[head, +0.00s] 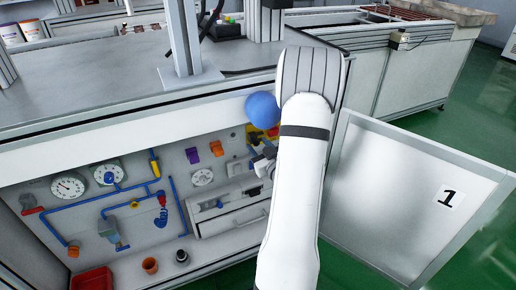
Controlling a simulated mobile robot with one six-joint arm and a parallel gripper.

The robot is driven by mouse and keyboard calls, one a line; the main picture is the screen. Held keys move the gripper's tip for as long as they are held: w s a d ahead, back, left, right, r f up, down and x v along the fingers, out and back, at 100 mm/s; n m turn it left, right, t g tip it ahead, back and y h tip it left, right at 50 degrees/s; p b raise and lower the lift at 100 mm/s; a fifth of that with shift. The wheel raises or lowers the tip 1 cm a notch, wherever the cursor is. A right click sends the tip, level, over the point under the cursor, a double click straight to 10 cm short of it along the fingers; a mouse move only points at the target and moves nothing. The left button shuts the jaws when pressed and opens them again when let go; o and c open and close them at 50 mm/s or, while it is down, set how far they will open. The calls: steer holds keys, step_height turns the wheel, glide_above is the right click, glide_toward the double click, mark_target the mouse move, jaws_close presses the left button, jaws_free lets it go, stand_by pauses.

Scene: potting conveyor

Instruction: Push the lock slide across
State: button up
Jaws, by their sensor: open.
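A white drawer unit (222,220) with a bar handle stands at the right of the open lower bay. A small dark and blue piece (219,204) sits on its upper front; it may be the lock slide, but it is too small to tell. My gripper (258,167) is just above and to the right of the drawer unit, partly hidden behind my white arm. I see grey finger parts there, open. I cannot tell whether they touch anything. My arm hides the right end of the drawer unit.
Dials (68,186), blue pipes and a red valve handle fill the bay's back panel to the left. A red bin (92,279) and a terracotta pot (150,265) stand on the bay floor. An open door (405,195) marked 1 stands right of my arm. The worktop (100,85) overhangs above.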

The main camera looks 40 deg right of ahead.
steer(key=shift+c, duration=0.4)
jaws_close()
steer(key=shift+s+d+r+b, duration=0.1)
steer(key=shift+s+d+b, duration=0.1)
steer(key=shift+d, duration=0.65)
steer(key=shift+s+d+b, duration=0.1)
steer(key=shift+s+d, duration=0.1)
steer(key=shift+d, duration=0.65)
steer(key=shift+o, duration=0.4)
jaws_free()
